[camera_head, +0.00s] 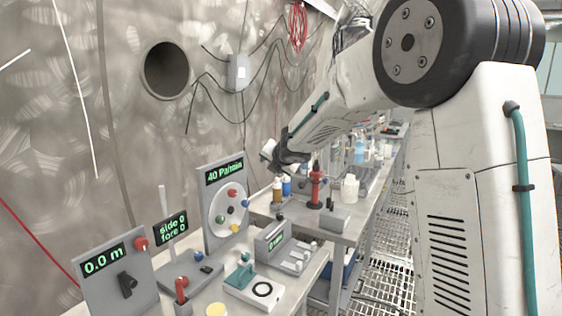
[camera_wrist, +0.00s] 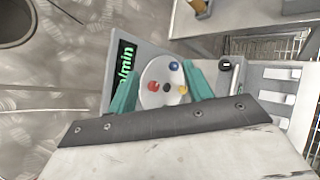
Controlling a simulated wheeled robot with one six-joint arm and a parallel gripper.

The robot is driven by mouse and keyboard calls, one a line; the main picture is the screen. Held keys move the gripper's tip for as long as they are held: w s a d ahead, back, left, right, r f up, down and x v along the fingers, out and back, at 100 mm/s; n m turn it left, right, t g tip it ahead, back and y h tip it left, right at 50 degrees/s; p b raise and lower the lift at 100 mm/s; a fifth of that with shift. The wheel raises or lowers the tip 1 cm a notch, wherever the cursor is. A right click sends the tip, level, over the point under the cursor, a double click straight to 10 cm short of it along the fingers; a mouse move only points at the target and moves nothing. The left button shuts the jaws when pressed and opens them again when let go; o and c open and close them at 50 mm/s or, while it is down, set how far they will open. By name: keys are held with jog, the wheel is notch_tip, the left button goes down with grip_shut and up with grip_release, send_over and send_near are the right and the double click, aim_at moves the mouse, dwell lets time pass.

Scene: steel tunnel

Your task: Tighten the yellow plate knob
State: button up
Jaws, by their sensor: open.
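The yellow plate knob (camera_head: 235,228) sits low on a round pale plate (camera_head: 215,205), on a grey upright panel reading "40 Pa/min". The knob also shows in the wrist view (camera_wrist: 183,90), on the right of the plate, close to the right finger. A red knob (camera_wrist: 154,86), a blue knob (camera_wrist: 174,66) and a dark centre (camera_wrist: 167,87) share the plate. My gripper (camera_wrist: 163,72) is open, its teal fingers apart on either side of the plate in the picture. In the head view my gripper (camera_head: 280,155) is above and right of the panel, apart from it.
Left of the panel stand a "side 0 fore 0" display (camera_head: 171,228) and a "0.0 m" panel (camera_head: 105,265) with a black handle. Right of it is a small grey box (camera_head: 271,240) with a display. A red bottle-like fixture (camera_head: 315,190) stands on the bench behind.

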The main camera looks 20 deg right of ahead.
jog(key=shift+s+d+r+m+h, duration=0.25)
jog(key=shift+s+r+m, duration=0.1)
jog(key=shift+s+m, duration=0.25)
jog(key=shift+s+d+r+m+h, duration=0.2)
jog(key=shift+s+r+m+h, duration=0.15)
jog(key=shift+s+m, duration=0.25)
jog(key=shift+s+d+r+m+h, duration=0.2)
jog(key=shift+s+r+m, duration=0.25)
jog(key=shift+s, duration=0.2)
